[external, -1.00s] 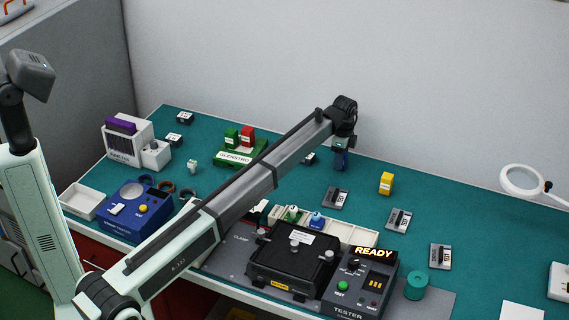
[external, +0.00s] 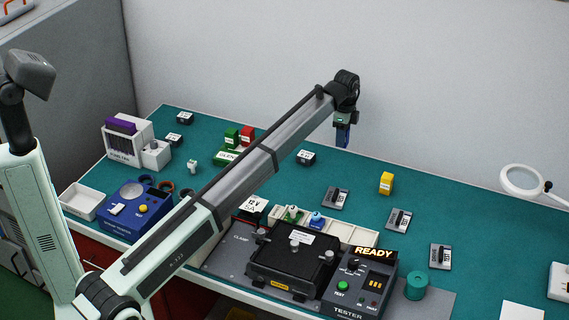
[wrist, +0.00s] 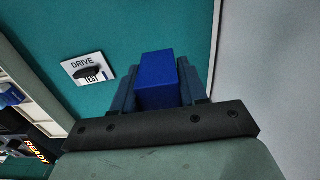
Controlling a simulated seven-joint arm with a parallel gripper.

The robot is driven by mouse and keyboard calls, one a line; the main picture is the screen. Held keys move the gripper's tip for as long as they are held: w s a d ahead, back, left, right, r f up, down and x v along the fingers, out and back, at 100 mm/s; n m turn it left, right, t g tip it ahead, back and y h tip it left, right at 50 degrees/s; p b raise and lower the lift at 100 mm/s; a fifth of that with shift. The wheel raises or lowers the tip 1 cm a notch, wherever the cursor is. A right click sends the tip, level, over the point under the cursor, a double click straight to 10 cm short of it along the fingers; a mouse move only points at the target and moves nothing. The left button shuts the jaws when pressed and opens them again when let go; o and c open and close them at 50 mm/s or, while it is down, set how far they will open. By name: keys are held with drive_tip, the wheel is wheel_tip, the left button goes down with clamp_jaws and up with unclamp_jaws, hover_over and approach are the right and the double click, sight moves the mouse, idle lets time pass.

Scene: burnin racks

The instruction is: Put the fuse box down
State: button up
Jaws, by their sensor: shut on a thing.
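My gripper (external: 343,140) is shut on a plain blue box, the fuse box (wrist: 157,82), which sits between the two fingers in the wrist view. In the external view the blue fuse box (external: 343,134) hangs below my wrist, held up above the far part of the teal bench, in front of the grey wall. It is clear of the bench top. Its lower end is not seen in the wrist view.
A small dark block with a white label (external: 306,157) stands on the bench left of my gripper. A tester (external: 360,285) reads READY at the front. Bare teal bench lies between them.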

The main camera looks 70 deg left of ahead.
drive_tip(key=shift+a+r, duration=0.1)
drive_tip(key=shift+r, duration=0.15)
drive_tip(key=s+a+r+n, duration=0.2)
drive_tip(key=s+a, duration=0.5)
drive_tip(key=a, duration=0.3)
drive_tip(key=r+n, duration=0.1)
drive_tip(key=r, duration=0.1)
hover_over(240, 151)
drive_tip(key=w+a, duration=0.2)
drive_tip(key=w, duration=0.2)
drive_tip(key=shift+w+a, duration=0.15)
drive_tip(key=s+d+m, duration=0.4)
drive_tip(key=s+m, duration=0.1)
drive_tip(key=m, duration=0.7)
drive_tip(key=shift+w+a+f, duration=0.1)
drive_tip(key=shift+f, duration=2.55)
drive_tip(key=shift+w+a+f, duration=0.1)
drive_tip(key=shift+f, duration=2.55)
drive_tip(key=shift+f, duration=0.15)
drive_tip(key=o, duration=1.1)
drive_tip(key=shift+c, duration=0.2)
